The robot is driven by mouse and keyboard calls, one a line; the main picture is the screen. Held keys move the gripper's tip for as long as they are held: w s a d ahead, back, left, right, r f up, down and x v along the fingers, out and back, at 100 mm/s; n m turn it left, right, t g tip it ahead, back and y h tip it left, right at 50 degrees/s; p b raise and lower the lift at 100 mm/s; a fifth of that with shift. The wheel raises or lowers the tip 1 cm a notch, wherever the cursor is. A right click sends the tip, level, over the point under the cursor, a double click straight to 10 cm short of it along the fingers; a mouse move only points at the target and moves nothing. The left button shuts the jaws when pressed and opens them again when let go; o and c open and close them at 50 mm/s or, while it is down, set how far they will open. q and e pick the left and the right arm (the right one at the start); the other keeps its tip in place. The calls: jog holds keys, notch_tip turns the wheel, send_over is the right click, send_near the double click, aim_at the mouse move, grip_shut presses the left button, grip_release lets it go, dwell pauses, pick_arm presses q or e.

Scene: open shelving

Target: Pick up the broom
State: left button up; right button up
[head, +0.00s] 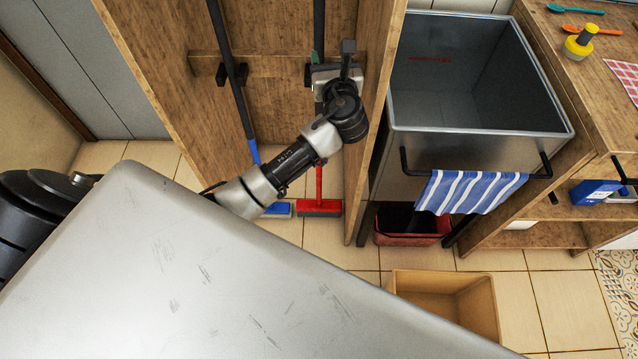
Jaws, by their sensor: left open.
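Two long-handled brooms stand upright in the wooden shelving bay. The left one has a dark pole with a blue lower part (247,124) and a blue head on the floor, partly hidden by my arm. The right one has a dark upper pole (319,25), a red lower handle and a red head (320,207) on the floor. My left gripper (333,62) is open inside the bay, close to the right broom's pole. It and my arm hide part of that pole; I cannot tell whether they touch. My right gripper is out of view.
Wooden side panels (378,90) flank the bay closely. To the right stand a metal bin (480,155) with a striped towel (468,191), a red tub (410,238) below, and a wooden counter (575,110). An open box (440,290) sits on the tiled floor.

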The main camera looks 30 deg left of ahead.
aim_at(320, 41)
pick_arm(q)
jog(key=x, duration=0.4)
jog(key=shift+a, duration=0.1)
jog(key=shift+s+a+f+x, duration=0.1)
jog(key=shift+f+x, duration=0.05)
jog(key=shift+x, duration=0.9)
jog(key=shift+s+a+f+x, duration=0.1)
jog(key=shift+x, duration=0.95)
jog(key=shift+a+f+x, duration=0.1)
jog(key=shift+f+x, duration=0.05)
jog(key=shift+x, duration=0.9)
jog(key=shift+c, duration=0.3)
jog(key=shift+r, duration=0.1)
jog(key=c, duration=1)
